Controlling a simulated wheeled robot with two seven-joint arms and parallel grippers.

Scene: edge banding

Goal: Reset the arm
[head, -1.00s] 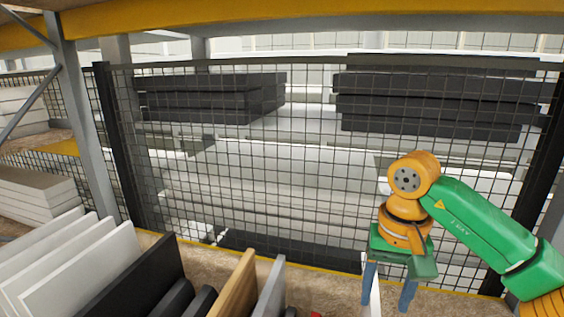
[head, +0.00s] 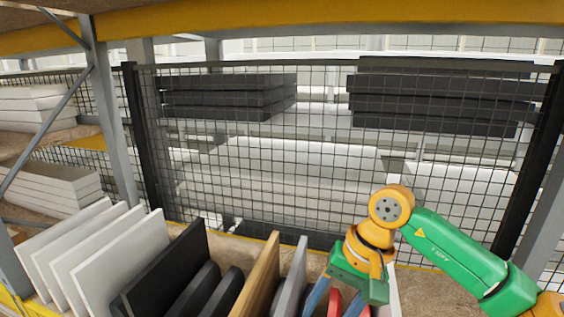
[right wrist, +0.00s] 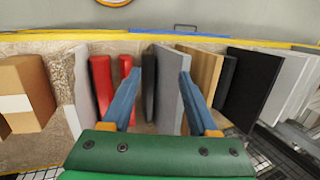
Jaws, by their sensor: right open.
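My right arm is green and orange and comes in from the right in the head view. Its gripper (head: 335,298) points down with blue fingers over the front row of upright boards. In the right wrist view the gripper (right wrist: 158,75) is open. A light grey board (right wrist: 170,95) and a dark grey board (right wrist: 149,85) show between the fingers; I cannot tell whether the fingertips reach down beside them. Nothing is visibly held. My left gripper is in neither view.
Upright boards fill the shelf: white (head: 85,245), black (head: 165,265), wooden (head: 262,280), grey (head: 290,280) and red (right wrist: 102,85). A cardboard box (right wrist: 25,92) stands at the left in the wrist view. A wire mesh fence (head: 300,160) stands behind, with stacked dark panels (head: 440,100) beyond it.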

